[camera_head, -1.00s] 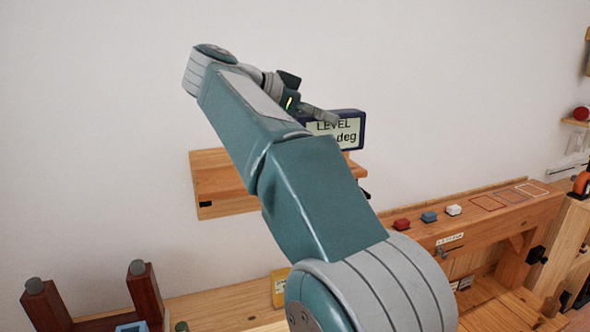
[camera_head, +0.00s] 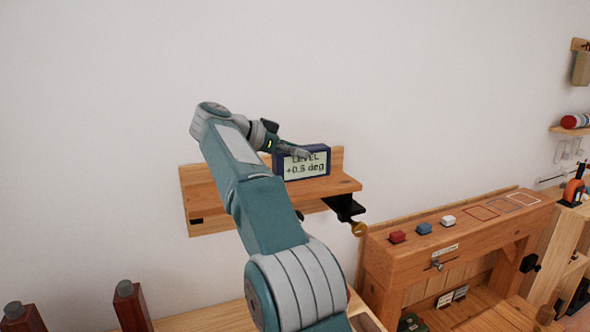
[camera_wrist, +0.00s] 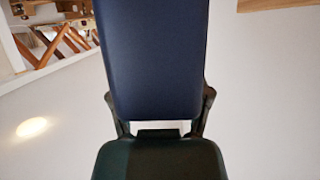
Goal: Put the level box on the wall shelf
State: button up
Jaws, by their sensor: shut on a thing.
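The level box (camera_head: 306,165) is dark blue with a pale display reading "LEVEL +0.5 deg". In the head view it is upright at the right part of the wooden wall shelf (camera_head: 205,198), at about the height of its board. I cannot tell whether its base touches the shelf. My gripper (camera_head: 290,150) is shut on the box near its upper left. In the wrist view the blue back of the box (camera_wrist: 152,60) fills the middle, between the two fingers (camera_wrist: 158,110). My arm hides part of the shelf.
A black clamp with a brass knob (camera_head: 358,228) hangs under the shelf's right end. A wooden bench (camera_head: 400,262) with red, blue and white blocks stands at lower right. Dark red posts (camera_head: 132,305) stand at lower left. The wall above the shelf is bare.

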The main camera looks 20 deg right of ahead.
aim_at(295, 168)
jog(key=shift+w+d+f, duration=0.2)
jog(key=shift+w+f, duration=0.65)
jog(key=shift+f, duration=1.6)
jog(key=o, duration=1.3)
jog(key=shift+o, duration=0.2)
